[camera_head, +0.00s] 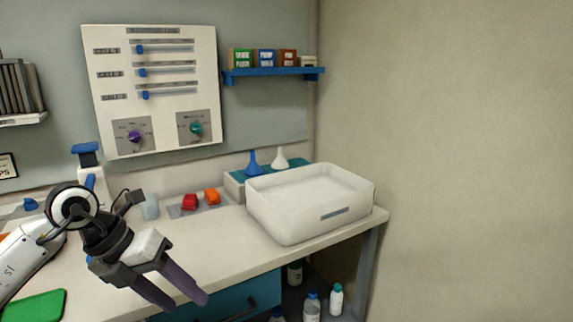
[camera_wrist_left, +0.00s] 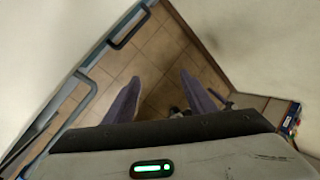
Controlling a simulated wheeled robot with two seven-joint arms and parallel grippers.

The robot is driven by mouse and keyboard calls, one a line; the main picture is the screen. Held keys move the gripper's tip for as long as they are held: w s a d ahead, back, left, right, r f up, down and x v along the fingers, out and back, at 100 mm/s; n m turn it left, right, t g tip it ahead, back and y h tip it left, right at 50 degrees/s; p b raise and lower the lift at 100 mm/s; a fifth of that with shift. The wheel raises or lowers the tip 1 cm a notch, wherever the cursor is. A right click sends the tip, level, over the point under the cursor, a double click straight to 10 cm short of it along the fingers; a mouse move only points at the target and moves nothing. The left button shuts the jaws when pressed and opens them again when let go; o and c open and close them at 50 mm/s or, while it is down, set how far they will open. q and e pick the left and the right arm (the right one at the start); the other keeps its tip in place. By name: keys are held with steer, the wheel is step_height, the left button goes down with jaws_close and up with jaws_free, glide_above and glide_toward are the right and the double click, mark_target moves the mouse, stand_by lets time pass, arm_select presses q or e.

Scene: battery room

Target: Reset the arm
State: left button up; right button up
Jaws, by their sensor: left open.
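My left gripper (camera_head: 181,287) comes in from the left in the head view, above the front edge of the white worktop. Its two dark fingers are apart and point down to the right, with nothing between them. In the left wrist view the two fingers (camera_wrist_left: 161,95) are spread over the tiled floor, and the gap between them is empty. My right gripper does not show in either view.
A white bin (camera_head: 312,208) stands at the worktop's right end. A panel (camera_head: 155,90) with sliders and knobs hangs behind. Bottles (camera_head: 311,305) stand below. A wall closes the right.

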arm_select(q)
steer(key=s+d+n+h, duration=0.1)
steer(key=s+d+h, duration=0.2)
steer(key=d+h, duration=0.45)
steer(key=s+d+n+h, duration=0.1)
steer(key=s+d+h, duration=0.3)
steer(key=d, duration=0.6)
steer(key=w+a+f+n+t+y, duration=0.1)
steer(key=a+f+n+t+y, duration=0.5)
steer(key=n, duration=0.7)
steer(key=w+a+f+n+t+y, duration=0.1)
steer(key=a+f+n+t+y, duration=0.35)
steer(key=f+n+t, duration=0.55)
steer(key=s+a+f+n+g+y, duration=0.2)
steer(key=s+f+n+g, duration=0.2)
steer(key=s+f, duration=0.4)
steer(key=s+a+f+n+g+y, duration=0.1)
steer(key=s+a+f+n+g, duration=0.1)
steer(key=s+f+n+g, duration=0.3)
steer(key=s+f, duration=0.4)
steer(key=shift+s+a+n+y, duration=0.15)
steer(key=shift+s+n+y, duration=0.05)
steer(key=shift+n+y, duration=0.2)
